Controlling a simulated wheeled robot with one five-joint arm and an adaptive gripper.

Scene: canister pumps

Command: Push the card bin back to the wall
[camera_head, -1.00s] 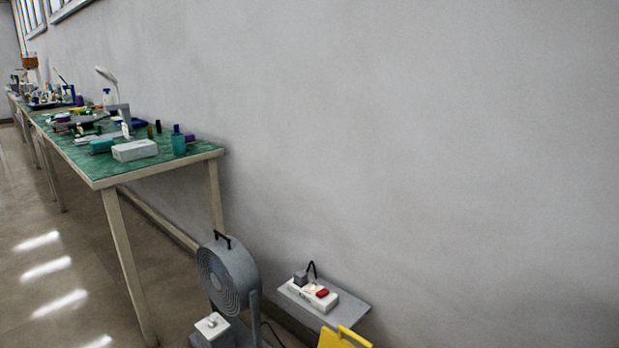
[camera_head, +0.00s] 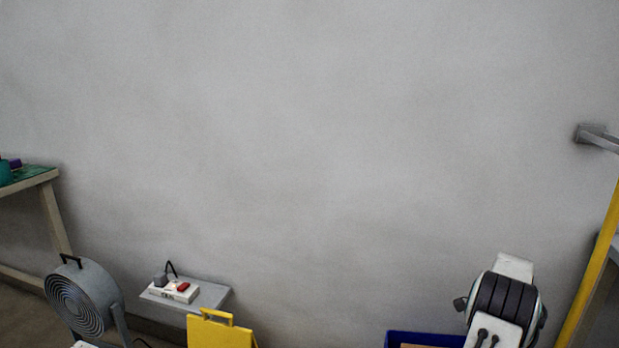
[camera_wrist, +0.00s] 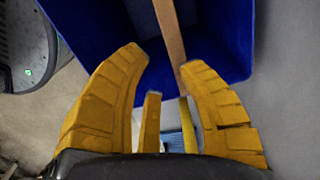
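The card bin is a blue bin (camera_head: 398,336) at the bottom edge of the head view, right of the middle, below the wall; only its top corner shows, with some brown card in it. In the wrist view the blue bin (camera_wrist: 225,35) fills the upper middle, with a brown strip running across it. My gripper (camera_wrist: 165,65) is open, its yellow fingers spread wide on either side of the strip's lower end. No object is clamped between them. Whether the fingertips touch the bin, I cannot tell. My arm hides part of the bin in the head view.
The plain grey wall (camera_head: 310,150) spans the view. A grey fan (camera_head: 80,300), a low shelf (camera_head: 210,297) with a power strip (camera_head: 175,293), and a yellow object (camera_head: 218,333) are at lower left. A yellow post (camera_head: 590,275) stands at right.

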